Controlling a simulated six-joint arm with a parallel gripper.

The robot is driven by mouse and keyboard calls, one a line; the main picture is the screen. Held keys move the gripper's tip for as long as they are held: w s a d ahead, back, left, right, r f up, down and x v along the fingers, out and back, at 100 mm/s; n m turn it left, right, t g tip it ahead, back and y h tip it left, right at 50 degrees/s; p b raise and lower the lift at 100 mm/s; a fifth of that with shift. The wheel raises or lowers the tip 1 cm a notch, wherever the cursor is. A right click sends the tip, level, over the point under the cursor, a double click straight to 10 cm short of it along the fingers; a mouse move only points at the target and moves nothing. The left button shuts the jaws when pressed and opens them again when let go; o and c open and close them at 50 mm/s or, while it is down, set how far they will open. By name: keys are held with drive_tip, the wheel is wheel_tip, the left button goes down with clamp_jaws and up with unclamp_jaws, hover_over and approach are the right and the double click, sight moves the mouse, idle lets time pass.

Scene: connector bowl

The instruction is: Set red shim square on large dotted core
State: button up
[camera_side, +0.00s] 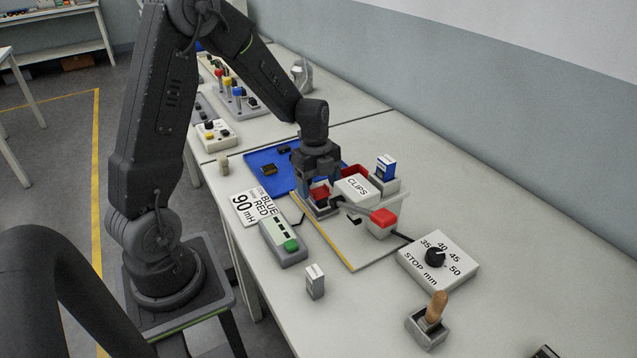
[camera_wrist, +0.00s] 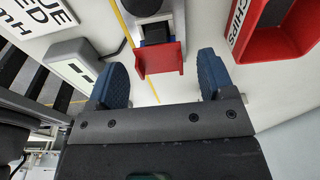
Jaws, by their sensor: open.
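My gripper (camera_side: 319,180) is low over a grey fixture near the middle of the work area. In the wrist view its two blue fingers (camera_wrist: 160,66) stand wide apart. A red squarish piece (camera_wrist: 160,59), which looks like the red shim, shows between and beyond them, with gaps on both sides. It sits against a grey holder (camera_wrist: 175,17) with dark parts. In the side view the red piece (camera_side: 320,193) is partly hidden below my gripper. No dots can be made out on any core, so I cannot tell which is the large dotted core.
A blue tray (camera_side: 262,184) holds small dark pieces. A green-button box (camera_side: 283,242) and a STOP dial box (camera_side: 438,262) stand nearby.

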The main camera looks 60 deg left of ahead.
drive_tip(key=shift+r, duration=0.1)
wheel_tip(320, 180, up, 13)
drive_tip(key=a, duration=0.2)
drive_tip(key=s+d+r+n+t, duration=0.2)
drive_tip(key=s+d+r+n, duration=0.1)
drive_tip(key=s+d+n, duration=0.4)
drive_tip(key=s+d+r+n+t+y, duration=0.1)
drive_tip(key=s+d+r+n+t, duration=0.2)
drive_tip(key=s+d+n, duration=0.5)
drive_tip(key=n, duration=0.3)
drive_tip(key=shift+s+d+t, duration=0.3)
drive_tip(key=shift+s, duration=0.05)
